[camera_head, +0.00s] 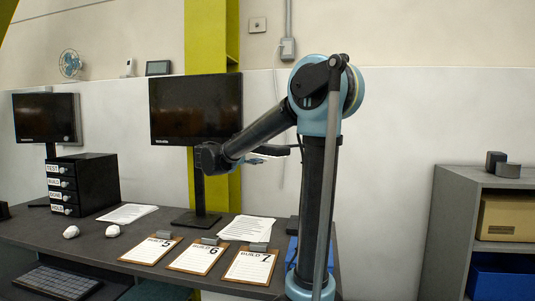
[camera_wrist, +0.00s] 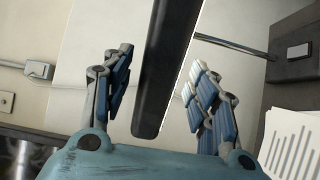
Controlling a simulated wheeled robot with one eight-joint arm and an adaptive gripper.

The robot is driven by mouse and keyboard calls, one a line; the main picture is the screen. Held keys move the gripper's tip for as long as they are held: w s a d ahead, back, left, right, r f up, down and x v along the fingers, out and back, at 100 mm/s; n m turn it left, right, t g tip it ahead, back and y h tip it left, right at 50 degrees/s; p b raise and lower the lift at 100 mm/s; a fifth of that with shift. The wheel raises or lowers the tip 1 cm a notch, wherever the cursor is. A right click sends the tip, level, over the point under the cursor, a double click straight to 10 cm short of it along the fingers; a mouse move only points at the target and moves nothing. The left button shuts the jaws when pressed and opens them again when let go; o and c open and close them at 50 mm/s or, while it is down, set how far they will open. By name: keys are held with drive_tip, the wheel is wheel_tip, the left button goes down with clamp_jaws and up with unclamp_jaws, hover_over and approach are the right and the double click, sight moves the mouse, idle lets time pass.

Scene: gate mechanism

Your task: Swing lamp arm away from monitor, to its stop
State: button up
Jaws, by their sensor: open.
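The lamp arm (camera_wrist: 166,70) is a long dark bar with a pale strip along one edge. In the wrist view it runs between the two blue-padded fingers of my gripper (camera_wrist: 160,64), with a visible gap on both sides. A thin dark post (camera_wrist: 232,44) runs from near the bar toward the desk. In the head view a dark piece of the lamp arm (camera_head: 274,150) shows beside my gripper (camera_head: 256,157), to the right of the centre monitor (camera_head: 195,108). My arm hides much of the lamp there. My gripper is open.
The desk (camera_head: 100,236) holds clipboards (camera_head: 202,258), papers (camera_head: 246,228), a black drawer unit (camera_head: 90,182) and a second monitor (camera_head: 46,117) at left. A grey shelf (camera_head: 455,215) stands at right. A wall box (camera_head: 288,49) is above. Bare wall lies right of my arm.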

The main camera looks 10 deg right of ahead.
drive_tip(key=shift+x, duration=2.4)
drive_tip(key=shift+s, duration=0.1)
clamp_jaws()
